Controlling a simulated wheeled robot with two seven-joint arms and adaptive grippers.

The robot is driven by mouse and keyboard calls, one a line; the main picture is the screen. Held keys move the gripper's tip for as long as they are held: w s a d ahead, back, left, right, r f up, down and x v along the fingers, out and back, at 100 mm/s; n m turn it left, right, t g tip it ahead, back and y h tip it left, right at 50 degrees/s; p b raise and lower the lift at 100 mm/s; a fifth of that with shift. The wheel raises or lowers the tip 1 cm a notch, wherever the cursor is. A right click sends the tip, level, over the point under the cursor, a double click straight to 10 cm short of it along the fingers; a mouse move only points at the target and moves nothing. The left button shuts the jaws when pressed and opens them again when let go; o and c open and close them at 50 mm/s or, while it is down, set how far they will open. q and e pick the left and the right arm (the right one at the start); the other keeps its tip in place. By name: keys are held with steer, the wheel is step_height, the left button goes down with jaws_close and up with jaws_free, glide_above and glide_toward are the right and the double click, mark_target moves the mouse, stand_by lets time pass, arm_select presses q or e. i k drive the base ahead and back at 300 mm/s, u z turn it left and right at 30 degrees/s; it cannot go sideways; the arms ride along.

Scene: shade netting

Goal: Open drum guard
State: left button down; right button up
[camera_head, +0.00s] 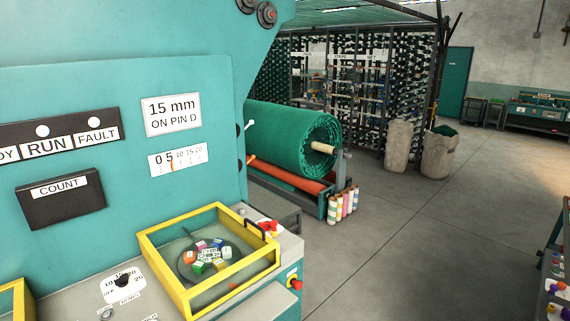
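The drum guard (165,270) is a yellow-framed box with a clear top and a dark handle (254,229) at its right side. It sits on the machine's ledge at lower centre and looks closed. Under it a dark round drum (207,261) with several small coloured blocks around it shows through. Neither of my grippers is in the head view, so their state does not show.
The teal machine (120,90) fills the left, with a COUNT box (60,198) and labels. A red button (296,284) is on the ledge's front right. Open grey floor (400,240) lies to the right.

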mark_target(184, 294)
steer(key=z, duration=0.4)
steer(key=k, duration=0.55)
steer(key=z, duration=0.6)
steer(key=i, duration=0.45)
steer(key=u, duration=0.95)
steer(key=i, duration=0.7)
steer(key=u, duration=0.85)
